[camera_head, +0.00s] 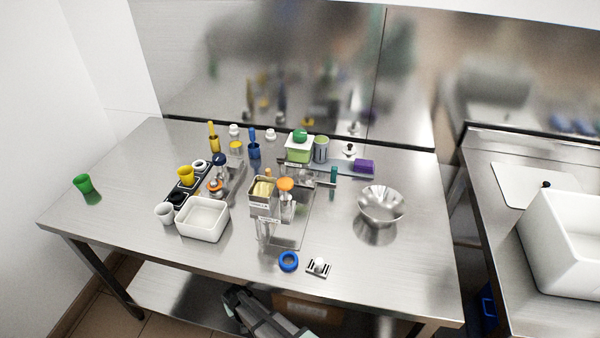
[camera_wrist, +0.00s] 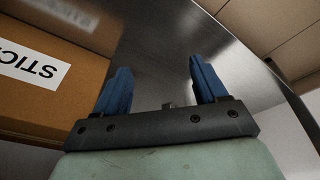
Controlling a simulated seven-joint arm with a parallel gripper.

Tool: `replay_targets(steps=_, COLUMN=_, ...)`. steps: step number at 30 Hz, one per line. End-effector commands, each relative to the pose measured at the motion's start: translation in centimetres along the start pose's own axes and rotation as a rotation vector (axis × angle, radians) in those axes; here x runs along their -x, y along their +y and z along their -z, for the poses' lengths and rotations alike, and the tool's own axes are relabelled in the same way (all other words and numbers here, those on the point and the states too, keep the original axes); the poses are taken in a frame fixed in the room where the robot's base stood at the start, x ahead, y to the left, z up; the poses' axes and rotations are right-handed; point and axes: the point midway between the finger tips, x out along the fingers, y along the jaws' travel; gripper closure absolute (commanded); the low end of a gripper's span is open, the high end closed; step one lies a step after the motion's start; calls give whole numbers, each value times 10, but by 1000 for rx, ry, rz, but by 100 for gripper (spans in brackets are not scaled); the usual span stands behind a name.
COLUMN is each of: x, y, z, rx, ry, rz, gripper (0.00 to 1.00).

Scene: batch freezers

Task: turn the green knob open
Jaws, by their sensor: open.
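The green knob (camera_head: 300,135) is a small round cap at the back middle of the steel table, in the camera_head view. It sits at the top of a white-rimmed unit with green contents (camera_head: 299,154). Its turn position is too small to tell. My gripper (camera_wrist: 162,85) is open and empty, its two blue fingers apart in the camera_wrist view. In the camera_head view my arm shows low at the front edge of the table, far from the knob; the fingertips are not clear there. The knob is not in the camera_wrist view.
A similar unit with an orange knob (camera_head: 286,184) stands nearer, mid-table. A steel bowl (camera_head: 381,205) is right of it, a white tub (camera_head: 203,219) left. A blue ring (camera_head: 289,261) lies near the front edge. A cardboard box (camera_wrist: 45,75) is near my gripper.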

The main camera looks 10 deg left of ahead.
Motion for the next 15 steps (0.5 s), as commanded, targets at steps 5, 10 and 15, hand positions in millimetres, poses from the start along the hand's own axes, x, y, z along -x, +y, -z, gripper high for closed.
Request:
replay_targets(steps=5, x=29, y=-100, z=29, rx=-138, ry=13, rz=121, gripper=28)
replay_targets(steps=10, x=64, y=-194, z=41, rx=-270, ry=-10, rz=240, gripper=28)
replay_targets(steps=15, x=117, y=-284, z=49, rx=-394, ry=-78, rz=362, gripper=28)
